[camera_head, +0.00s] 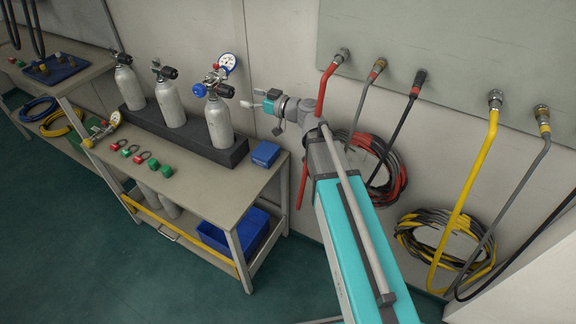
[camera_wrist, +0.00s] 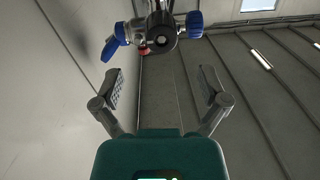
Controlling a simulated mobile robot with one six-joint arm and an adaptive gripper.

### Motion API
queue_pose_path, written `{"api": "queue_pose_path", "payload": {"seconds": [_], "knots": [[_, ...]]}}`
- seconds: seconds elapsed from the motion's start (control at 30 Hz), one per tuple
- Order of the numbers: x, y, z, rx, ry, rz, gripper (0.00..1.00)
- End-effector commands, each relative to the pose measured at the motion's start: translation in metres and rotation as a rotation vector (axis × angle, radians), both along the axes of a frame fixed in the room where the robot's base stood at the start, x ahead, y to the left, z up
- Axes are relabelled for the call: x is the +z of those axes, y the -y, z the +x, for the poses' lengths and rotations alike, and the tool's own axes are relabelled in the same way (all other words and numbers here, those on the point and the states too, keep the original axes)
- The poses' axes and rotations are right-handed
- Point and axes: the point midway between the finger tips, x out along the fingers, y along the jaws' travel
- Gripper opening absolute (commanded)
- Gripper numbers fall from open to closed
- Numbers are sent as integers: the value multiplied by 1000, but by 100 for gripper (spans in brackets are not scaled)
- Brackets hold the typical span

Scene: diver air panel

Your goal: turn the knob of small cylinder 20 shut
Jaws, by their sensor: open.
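Three small grey cylinders with valves stand in a dark rack on the bench: left (camera_head: 130,88), middle (camera_head: 170,104) and right (camera_head: 219,122). I cannot read a number 20 on any of them. In the wrist view, my open jaws (camera_wrist: 162,88) lie below a valve with a left blue knob (camera_wrist: 110,47) and a right blue knob (camera_wrist: 194,24). Nothing is between the jaws.
The dark rack (camera_head: 185,140) stands along the wall. A blue box (camera_head: 265,154) and several red and green fittings (camera_head: 139,157) lie on the bench (camera_head: 205,193). Hoses hang from the wall panel (camera_head: 450,45) at right, near my arm. Open floor (camera_head: 110,270) lies in front.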

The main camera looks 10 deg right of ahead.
Motion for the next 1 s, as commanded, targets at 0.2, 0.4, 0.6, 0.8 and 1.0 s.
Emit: {"api": "queue_pose_path", "payload": {"seconds": [0.2, 0.4, 0.6, 0.8, 1.0], "knots": [[0, 25, -18, -2, 0, 0, 93], [-6, 35, -29, 12, -28, -16, 93], [-23, 29, -39, 42, -126, -68, 93], [-43, 27, -51, 61, -234, -127, 93], [-63, 27, -62, 67, -346, -188, 93]]}}
